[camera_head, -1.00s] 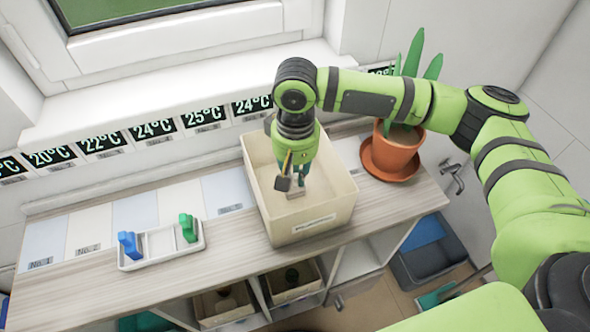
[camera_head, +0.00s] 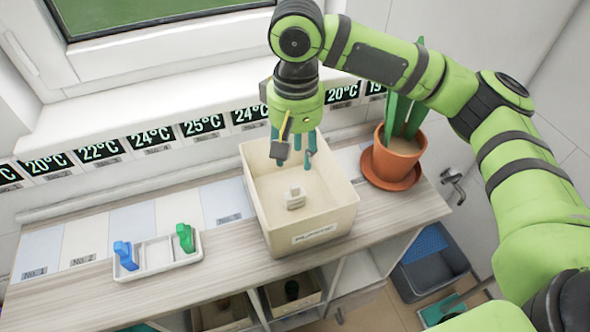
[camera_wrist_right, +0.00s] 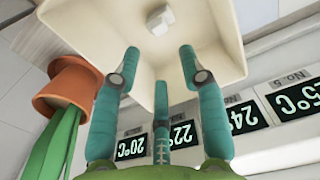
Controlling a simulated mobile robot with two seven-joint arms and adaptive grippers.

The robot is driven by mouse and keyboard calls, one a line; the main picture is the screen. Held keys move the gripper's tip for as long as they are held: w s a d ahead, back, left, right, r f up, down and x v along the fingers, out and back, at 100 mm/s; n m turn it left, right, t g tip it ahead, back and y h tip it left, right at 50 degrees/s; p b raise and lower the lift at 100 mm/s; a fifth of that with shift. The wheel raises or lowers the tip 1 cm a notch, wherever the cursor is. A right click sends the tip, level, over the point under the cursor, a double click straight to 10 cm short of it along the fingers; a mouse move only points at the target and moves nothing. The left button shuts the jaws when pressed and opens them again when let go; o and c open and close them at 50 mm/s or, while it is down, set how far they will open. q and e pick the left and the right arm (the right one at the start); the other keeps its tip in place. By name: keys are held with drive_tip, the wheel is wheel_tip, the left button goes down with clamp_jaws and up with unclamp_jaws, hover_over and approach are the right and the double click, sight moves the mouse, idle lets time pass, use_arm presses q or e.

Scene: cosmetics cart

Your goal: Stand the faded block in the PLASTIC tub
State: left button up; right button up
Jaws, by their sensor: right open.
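A cream tub (camera_head: 352,196) with a label on its front stands on the counter; the label seems to read PLASTIC. A small whitish block (camera_head: 295,197) stands on the tub floor, near the middle. It also shows in the right wrist view (camera_wrist_right: 159,20), inside the tub. My right gripper (camera_head: 296,163) is above the tub, its teal fingers spread and empty. The fingers (camera_wrist_right: 160,75) are apart from the block in the right wrist view. My left gripper is not in view.
A white tray (camera_head: 158,254) with a blue piece (camera_head: 125,256) and a green piece (camera_head: 185,238) lies left of the tub. A potted plant in a terracotta pot (camera_head: 397,158) stands at the right. Temperature cards line the wall behind.

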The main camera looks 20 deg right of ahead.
drive_tip(key=shift+r, duration=1.45)
